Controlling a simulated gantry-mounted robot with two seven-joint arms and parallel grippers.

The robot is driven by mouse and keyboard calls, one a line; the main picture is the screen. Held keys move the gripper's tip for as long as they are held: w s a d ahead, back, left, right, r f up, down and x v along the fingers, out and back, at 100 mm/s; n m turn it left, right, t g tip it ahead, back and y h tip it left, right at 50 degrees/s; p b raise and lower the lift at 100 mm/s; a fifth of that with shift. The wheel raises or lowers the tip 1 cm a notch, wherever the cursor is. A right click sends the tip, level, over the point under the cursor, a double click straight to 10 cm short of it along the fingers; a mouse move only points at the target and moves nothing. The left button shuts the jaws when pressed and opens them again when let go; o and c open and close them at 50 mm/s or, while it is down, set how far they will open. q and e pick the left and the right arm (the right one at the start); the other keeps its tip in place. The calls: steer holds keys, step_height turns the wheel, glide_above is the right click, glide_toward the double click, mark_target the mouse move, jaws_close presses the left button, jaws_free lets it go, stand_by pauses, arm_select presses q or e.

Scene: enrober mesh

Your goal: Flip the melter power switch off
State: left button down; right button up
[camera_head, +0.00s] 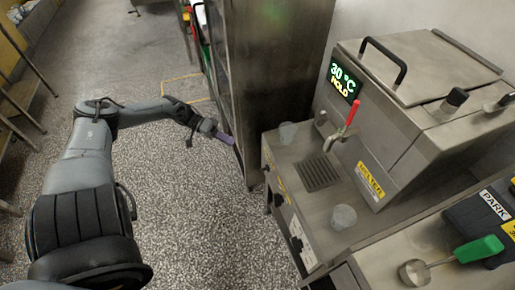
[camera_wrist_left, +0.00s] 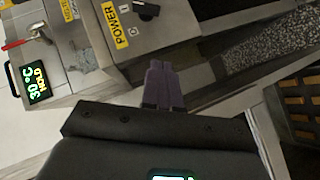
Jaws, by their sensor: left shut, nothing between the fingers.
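The steel melter (camera_head: 400,125) stands at the right, with a lit display (camera_head: 342,82) reading 30 °C HOLD. In the left wrist view, a yellow POWER label (camera_wrist_left: 114,25) is on its front panel, beside a black switch (camera_wrist_left: 147,10) near the top edge. The switch's on or off position cannot be told. In the head view, the front panel is seen steeply from above and its controls are small. My left gripper (camera_head: 222,136) is shut and empty, left of the panel and apart from it. Its purple fingers (camera_wrist_left: 164,85) show below the switch in the wrist view.
A red-handled tap (camera_head: 346,122) stands over a drain grate (camera_head: 318,172). Grey cups (camera_head: 344,216) sit on the melter's ledge. A tall steel cabinet (camera_head: 272,70) stands behind my left gripper. A green-handled ladle (camera_head: 478,249) lies at lower right. The speckled floor (camera_head: 205,215) is open.

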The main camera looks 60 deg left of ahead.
mark_target(265, 169)
arm_select(q)
steer(key=s+d+b+x, duration=0.2)
steer(key=b+x, duration=0.3)
steer(key=x, duration=0.8)
steer(key=shift+s, duration=0.2)
arm_select(e)
steer(key=f, duration=0.1)
steer(key=d+f, duration=0.1)
steer(key=f, duration=0.2)
steer(key=shift+s+d+f, duration=0.25)
steer(key=shift+s+f, duration=0.1)
steer(key=shift+f, duration=0.05)
